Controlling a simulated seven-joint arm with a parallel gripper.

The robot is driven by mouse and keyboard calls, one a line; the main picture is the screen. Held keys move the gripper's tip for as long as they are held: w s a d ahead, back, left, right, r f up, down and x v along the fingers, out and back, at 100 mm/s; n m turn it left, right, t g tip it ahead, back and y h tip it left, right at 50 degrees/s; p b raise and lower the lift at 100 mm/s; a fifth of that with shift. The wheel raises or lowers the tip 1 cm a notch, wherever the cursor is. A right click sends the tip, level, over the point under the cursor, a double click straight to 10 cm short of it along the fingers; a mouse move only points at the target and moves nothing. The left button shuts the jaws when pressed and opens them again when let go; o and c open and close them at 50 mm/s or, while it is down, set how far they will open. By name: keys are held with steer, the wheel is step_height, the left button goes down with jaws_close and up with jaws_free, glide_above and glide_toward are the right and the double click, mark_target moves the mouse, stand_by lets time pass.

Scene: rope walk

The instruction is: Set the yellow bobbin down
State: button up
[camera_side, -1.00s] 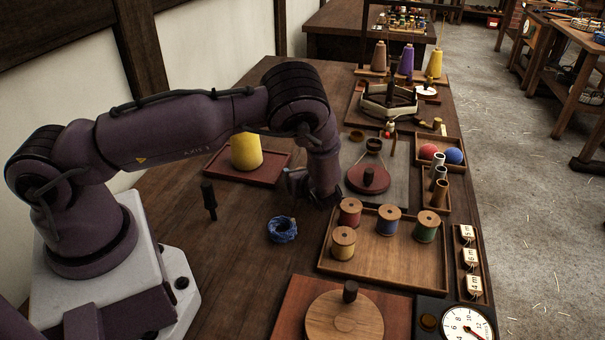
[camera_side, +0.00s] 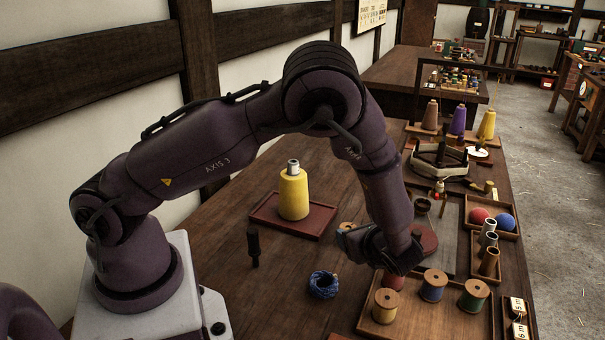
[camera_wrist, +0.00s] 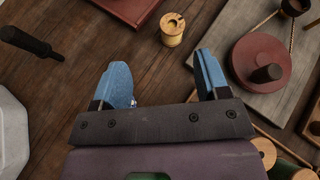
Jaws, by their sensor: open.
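A small yellow bobbin (camera_wrist: 172,30) stands upright on the bare tabletop in the wrist view, ahead of my fingertips and apart from them. In the side view the bobbin (camera_side: 347,228) shows only its top, just behind my gripper's left edge; the rest is hidden. My gripper (camera_wrist: 165,75) is open, its two blue fingers wide apart with nothing held between them. In the side view my gripper (camera_side: 375,246) hangs over the table beside the spool tray and partly hides a red spool.
The spool tray (camera_side: 455,332) holds several thread spools. A blue rope coil (camera_side: 323,285) and a dark upright tool (camera_side: 253,246) stand on the table. A dark red disc (camera_wrist: 262,62) lies on a grey board (camera_wrist: 225,18).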

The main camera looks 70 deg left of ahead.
steer(key=s+d+r+n+t+h, duration=0.1)
steer(key=s+r+n+t+h, duration=0.1)
steer(key=s+r+n+h, duration=0.4)
steer(key=s+d+r+n+t+h, duration=0.2)
steer(key=s+r+n+h, duration=0.4)
steer(key=s+r+n, duration=0.6)
step_height(320, 180, up, 7)
steer(key=shift+s+r, duration=0.2)
steer(key=shift+s, duration=0.65)
steer(key=shift+d, duration=0.1)
